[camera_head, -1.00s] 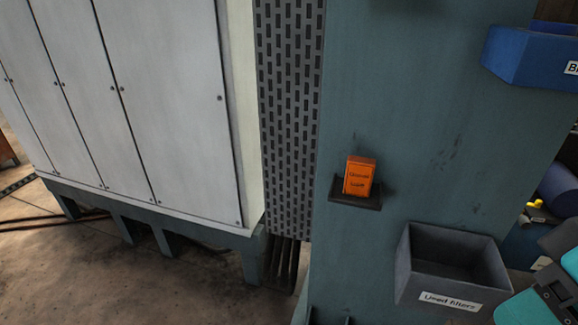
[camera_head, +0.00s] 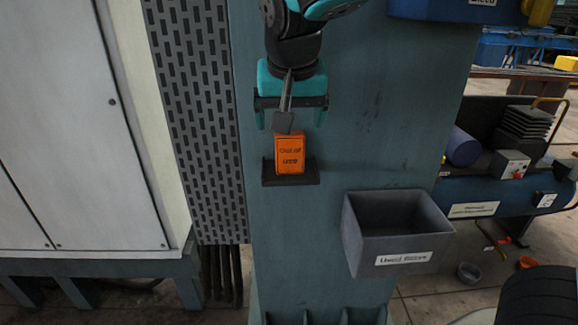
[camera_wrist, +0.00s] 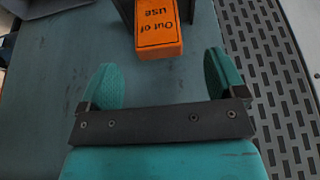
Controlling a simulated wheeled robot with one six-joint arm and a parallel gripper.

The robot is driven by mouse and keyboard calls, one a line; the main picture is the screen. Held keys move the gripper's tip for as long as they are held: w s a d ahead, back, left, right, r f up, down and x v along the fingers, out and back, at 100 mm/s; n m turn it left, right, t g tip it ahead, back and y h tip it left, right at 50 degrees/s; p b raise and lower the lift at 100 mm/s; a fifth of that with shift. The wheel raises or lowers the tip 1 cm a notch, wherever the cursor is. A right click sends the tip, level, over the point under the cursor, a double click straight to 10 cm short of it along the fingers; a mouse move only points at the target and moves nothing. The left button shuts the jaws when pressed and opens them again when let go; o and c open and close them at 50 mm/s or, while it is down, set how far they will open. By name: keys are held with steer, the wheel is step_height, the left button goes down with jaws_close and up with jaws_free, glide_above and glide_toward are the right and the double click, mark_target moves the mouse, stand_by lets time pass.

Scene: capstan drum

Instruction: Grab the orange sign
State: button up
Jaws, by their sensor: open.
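The orange sign (camera_head: 290,155) is a small block with dark lettering. It stands on a small dark shelf (camera_head: 290,180) fixed to the blue-green column. In the wrist view the sign (camera_wrist: 158,28) reads "Out of use" upside down, at the top between the fingers' directions. My gripper (camera_head: 291,118) is open, with teal fingers, just above the sign in the head view. In the wrist view my gripper (camera_wrist: 163,78) has its two fingers spread wide with nothing between them, and the sign lies beyond the fingertips. A grey part of my gripper overlaps the sign's upper edge in the head view.
A grey bin (camera_head: 395,230) labelled "Used filters" hangs on the column (camera_head: 345,125), right of and below the shelf. A blue box (camera_head: 455,10) is at the upper right. A perforated panel (camera_head: 200,110) and white cabinets (camera_head: 70,110) stand to the left.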

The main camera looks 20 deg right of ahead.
mark_target(290, 143)
steer(key=p+x, duration=0.1)
steer(key=x, duration=0.6)
steer(key=shift+w+d, duration=0.2)
steer(key=shift+c, duration=0.2)
steer(key=c, duration=1)
